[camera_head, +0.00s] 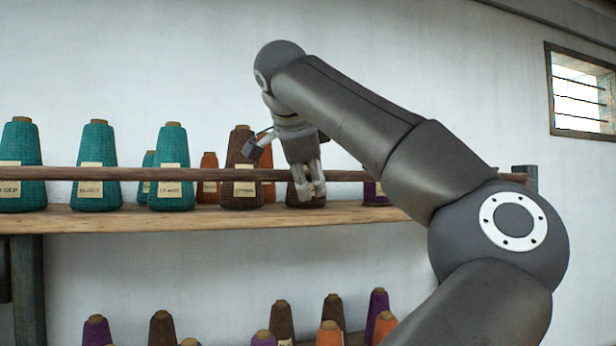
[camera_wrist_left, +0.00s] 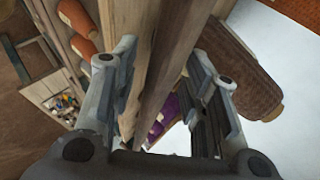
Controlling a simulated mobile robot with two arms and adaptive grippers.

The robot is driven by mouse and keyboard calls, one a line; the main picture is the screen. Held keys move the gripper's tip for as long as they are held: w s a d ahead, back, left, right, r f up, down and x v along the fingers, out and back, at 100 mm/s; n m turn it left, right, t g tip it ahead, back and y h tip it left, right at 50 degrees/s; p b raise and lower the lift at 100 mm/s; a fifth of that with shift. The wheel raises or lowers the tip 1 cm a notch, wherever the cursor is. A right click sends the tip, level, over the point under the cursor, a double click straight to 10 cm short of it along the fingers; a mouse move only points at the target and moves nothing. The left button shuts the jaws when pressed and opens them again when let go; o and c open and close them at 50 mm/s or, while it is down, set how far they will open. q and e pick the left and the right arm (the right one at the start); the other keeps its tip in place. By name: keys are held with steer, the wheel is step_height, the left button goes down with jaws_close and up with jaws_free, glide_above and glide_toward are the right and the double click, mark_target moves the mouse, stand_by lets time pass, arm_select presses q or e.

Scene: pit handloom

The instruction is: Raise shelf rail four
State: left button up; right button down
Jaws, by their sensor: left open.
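The brown shelf rail (camera_head: 120,174) runs level across the front of the upper shelf, in front of the yarn cones. Whether a finger touches the rail I cannot tell. My right gripper is not in view.
Teal, orange and brown yarn cones (camera_head: 97,165) with labels stand on the wooden upper shelf (camera_head: 190,216), close behind the rail. A dark post (camera_head: 525,178) stands at the rail's right end. More cones (camera_head: 282,322) stand lower down. A barred window (camera_head: 578,92) is at upper right.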

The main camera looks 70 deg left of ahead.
arm_select(q)
steer(key=shift+s+d+r, duration=0.1)
steer(key=shift+r, duration=0.05)
steer(key=v, duration=1.1)
steer(key=shift+s+d+r, duration=0.15)
steer(key=shift+d+r, duration=0.05)
